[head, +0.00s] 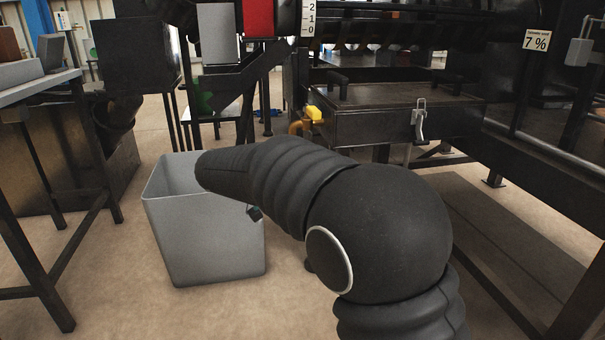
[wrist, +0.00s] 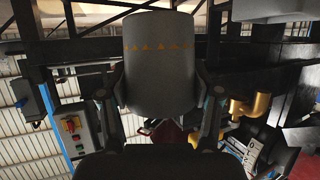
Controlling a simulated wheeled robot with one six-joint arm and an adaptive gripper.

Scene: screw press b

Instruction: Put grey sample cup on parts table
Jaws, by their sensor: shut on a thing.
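In the wrist view, my gripper (wrist: 160,88) is shut on the grey sample cup (wrist: 158,60). The cup is a plain grey, slightly tapered body with a band of small yellow triangles, and one finger presses on each side of it. In the head view my dark arm fills the lower middle, and neither the gripper nor the cup can be made out there. A table (head: 40,91) with a grey top and dark legs stands at the left edge of the head view. I cannot tell whether it is the parts table.
A grey open bin (head: 207,240) stands on the floor beside my arm. A large black machine (head: 400,110) with a latched box fills the right. A control box (wrist: 75,135) shows in the wrist view.

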